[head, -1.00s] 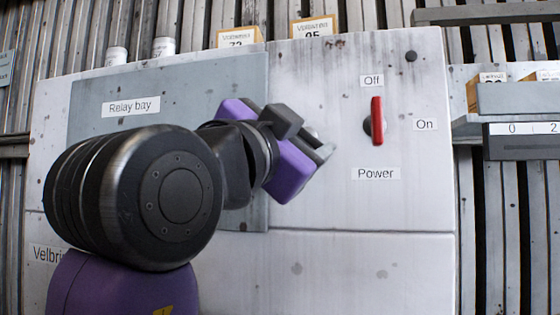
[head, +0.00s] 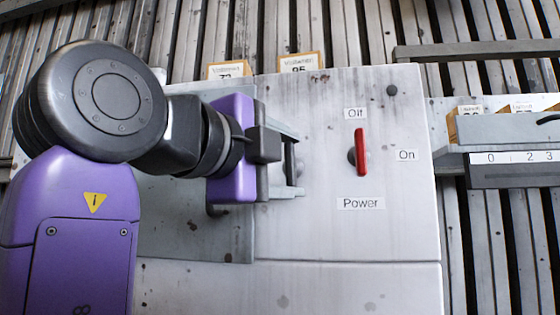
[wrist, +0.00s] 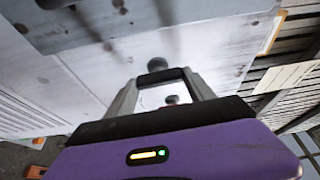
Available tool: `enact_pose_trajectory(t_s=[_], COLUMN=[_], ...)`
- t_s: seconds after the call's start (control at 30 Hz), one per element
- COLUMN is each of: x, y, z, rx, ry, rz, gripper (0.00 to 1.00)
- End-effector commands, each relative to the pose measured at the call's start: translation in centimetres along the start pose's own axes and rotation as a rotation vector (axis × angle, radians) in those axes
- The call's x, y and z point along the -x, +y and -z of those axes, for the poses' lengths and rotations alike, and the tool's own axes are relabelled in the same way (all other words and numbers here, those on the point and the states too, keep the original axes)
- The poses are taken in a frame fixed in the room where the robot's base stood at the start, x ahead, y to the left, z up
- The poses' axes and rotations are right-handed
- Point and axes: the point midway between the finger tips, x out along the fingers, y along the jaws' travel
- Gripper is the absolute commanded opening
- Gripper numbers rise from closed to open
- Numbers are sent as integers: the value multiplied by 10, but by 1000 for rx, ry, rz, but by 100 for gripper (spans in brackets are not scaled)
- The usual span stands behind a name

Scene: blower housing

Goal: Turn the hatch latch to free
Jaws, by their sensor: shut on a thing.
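The blue-grey hatch (head: 190,235) is set in the pale housing (head: 345,240), with my arm across much of it. My gripper (head: 293,166) is at the hatch's right edge, its fingers pointing right. It is shut on a dark bar (head: 290,160), which appears to be the hatch latch. In the wrist view, my gripper (wrist: 160,82) has its fingers on either side of this dark bar (wrist: 159,76). My gripper hides most of the latch in the head view, so its exact angle is hard to tell.
A grey shelf with a numbered scale (head: 515,160) is at the far right. The housing's lower front is clear.

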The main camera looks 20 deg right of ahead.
Motion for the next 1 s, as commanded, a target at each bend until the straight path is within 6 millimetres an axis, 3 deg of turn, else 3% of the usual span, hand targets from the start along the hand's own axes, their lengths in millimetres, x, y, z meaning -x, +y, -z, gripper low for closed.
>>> enact_pose_trajectory(t_s=[0.67, 0.7, 0.8, 1.0], x=[0, 0, 0, 0], y=[1, 1, 1, 0], z=[0, 0, 0, 0], rx=[-65, -65, -64, -63], ry=[-1, -1, -1, -1], rz=[-29, -29, -28, -27], gripper=[21, 64, 83, 84])
